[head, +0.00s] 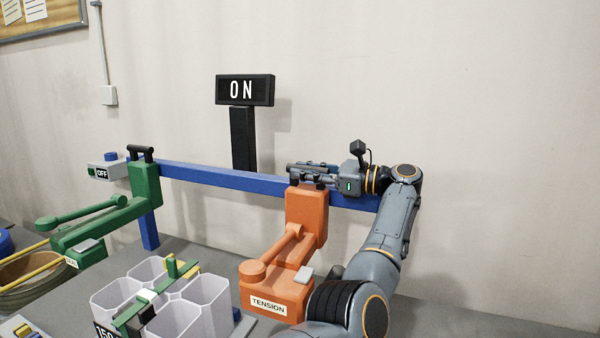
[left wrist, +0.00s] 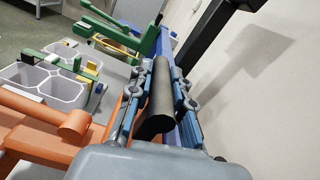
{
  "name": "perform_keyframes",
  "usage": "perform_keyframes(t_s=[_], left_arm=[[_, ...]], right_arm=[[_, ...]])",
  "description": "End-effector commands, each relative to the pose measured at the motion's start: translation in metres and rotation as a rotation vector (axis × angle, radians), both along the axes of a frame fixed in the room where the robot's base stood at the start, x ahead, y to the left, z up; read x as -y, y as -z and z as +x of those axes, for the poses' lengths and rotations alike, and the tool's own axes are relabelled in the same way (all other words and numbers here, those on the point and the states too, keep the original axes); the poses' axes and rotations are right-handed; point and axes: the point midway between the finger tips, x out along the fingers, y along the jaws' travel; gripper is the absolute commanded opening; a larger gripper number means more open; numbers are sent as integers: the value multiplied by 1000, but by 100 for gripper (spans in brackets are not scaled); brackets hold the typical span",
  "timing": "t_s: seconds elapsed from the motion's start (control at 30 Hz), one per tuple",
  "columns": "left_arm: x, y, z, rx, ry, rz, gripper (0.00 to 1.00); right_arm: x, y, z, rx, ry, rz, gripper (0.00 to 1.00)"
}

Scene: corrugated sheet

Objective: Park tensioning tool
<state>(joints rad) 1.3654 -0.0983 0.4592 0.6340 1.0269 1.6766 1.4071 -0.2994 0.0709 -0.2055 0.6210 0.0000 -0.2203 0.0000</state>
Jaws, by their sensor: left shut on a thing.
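The orange tensioning tool (head: 307,220), labelled TENSION, is upright at the right part of the blue rail (head: 225,178). My left gripper (head: 312,172) is shut on its black top handle. In the left wrist view the handle (left wrist: 157,100) lies between the two blue-grey fingers (left wrist: 161,70), and the orange body (left wrist: 75,125) shows below left. The fingers mostly hide the handle in the head view. I cannot tell whether the tool rests on the rail or is held just off it. My right gripper is not in view.
A green tool (head: 146,187) is at the rail's left end, by a grey OFF box (head: 103,172). A black ON sign (head: 245,90) stands behind the rail. A pale multi-cell bin (head: 205,290) sits left of the orange tool. The rail between both tools is clear.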

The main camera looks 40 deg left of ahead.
Motion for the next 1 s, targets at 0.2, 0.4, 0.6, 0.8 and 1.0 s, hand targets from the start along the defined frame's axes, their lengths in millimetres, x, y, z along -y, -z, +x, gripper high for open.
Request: perform_keyframes(t_s=[0.2,0.4,0.6,0.8,1.0], left_arm=[[2,1,1,0,4,-3,0],[2,1,1,-1,3,-2,43],[1,1,1,-1,2,-1,43],[1,-14,1,3,2,-1,43],[2,-54,1,3,3,0,43]], right_arm=[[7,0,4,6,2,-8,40],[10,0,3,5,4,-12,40],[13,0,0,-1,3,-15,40],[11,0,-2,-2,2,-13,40],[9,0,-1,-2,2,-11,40]])
